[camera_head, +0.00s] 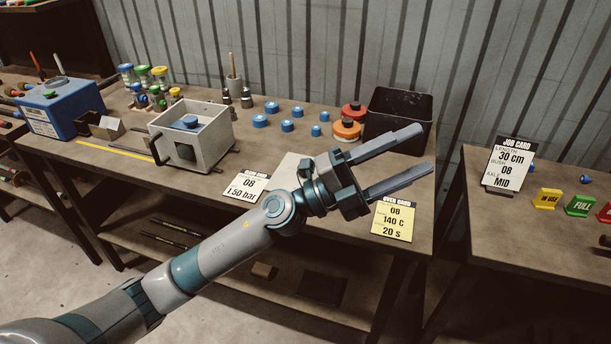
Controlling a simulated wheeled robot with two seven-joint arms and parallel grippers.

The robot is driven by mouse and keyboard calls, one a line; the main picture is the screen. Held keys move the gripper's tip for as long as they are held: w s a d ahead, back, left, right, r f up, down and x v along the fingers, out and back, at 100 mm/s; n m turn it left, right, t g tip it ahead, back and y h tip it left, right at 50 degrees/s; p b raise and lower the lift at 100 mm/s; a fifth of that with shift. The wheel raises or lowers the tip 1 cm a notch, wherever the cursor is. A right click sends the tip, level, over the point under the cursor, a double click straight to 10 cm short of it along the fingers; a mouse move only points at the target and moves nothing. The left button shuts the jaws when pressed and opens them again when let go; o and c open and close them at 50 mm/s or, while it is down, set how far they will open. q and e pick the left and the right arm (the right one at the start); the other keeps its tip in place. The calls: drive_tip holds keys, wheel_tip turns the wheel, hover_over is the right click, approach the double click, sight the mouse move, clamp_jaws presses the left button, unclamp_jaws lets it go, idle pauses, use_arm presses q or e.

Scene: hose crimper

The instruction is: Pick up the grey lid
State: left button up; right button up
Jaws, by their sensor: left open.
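My left gripper (424,150) is open and empty, its two long fingers pointing right over the right end of the table. A pale grey flat piece (288,172) lies on the table behind my left arm, which partly hides it; it may be the grey lid, but I cannot tell for sure. My left gripper is to the right of that piece and not touching it. A light grey box (207,148) with an open top stands to the left, with a blue ring-shaped part (188,121) inside. My right gripper is not in view.
A black bin (402,108) stands behind my fingers, beside orange and red round parts (347,129). Several blue caps (260,121) lie along the back. A second table (520,235) is right, across a gap.

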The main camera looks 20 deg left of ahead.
use_arm(q)
wheel_tip(320, 180, down, 9)
drive_tip(key=w+a+m+g+y, duration=0.2)
drive_tip(key=w+m+g+y, duration=0.1)
drive_tip(key=m+g+y, duration=0.7)
drive_tip(key=w+a+r+n+t+y, duration=0.1)
drive_tip(key=w+a+t+y, duration=0.15)
drive_tip(key=a, duration=0.55)
drive_tip(key=w+a+r+t+y, duration=0.1)
drive_tip(key=w+a+y, duration=0.3)
drive_tip(key=a, duration=0.4)
drive_tip(key=w+a+r+n+t+y, duration=0.1)
drive_tip(key=w+a+y, duration=0.25)
drive_tip(key=a, duration=0.35)
drive_tip(key=p+x, duration=0.4)
drive_tip(key=x, duration=0.7)
drive_tip(key=shift+w+f+p, duration=0.15)
drive_tip(key=shift+f+p, duration=0.1)
drive_tip(key=shift+p, duration=0.05)
drive_tip(key=shift+w+f, duration=0.2)
drive_tip(key=shift+f, duration=0.25)
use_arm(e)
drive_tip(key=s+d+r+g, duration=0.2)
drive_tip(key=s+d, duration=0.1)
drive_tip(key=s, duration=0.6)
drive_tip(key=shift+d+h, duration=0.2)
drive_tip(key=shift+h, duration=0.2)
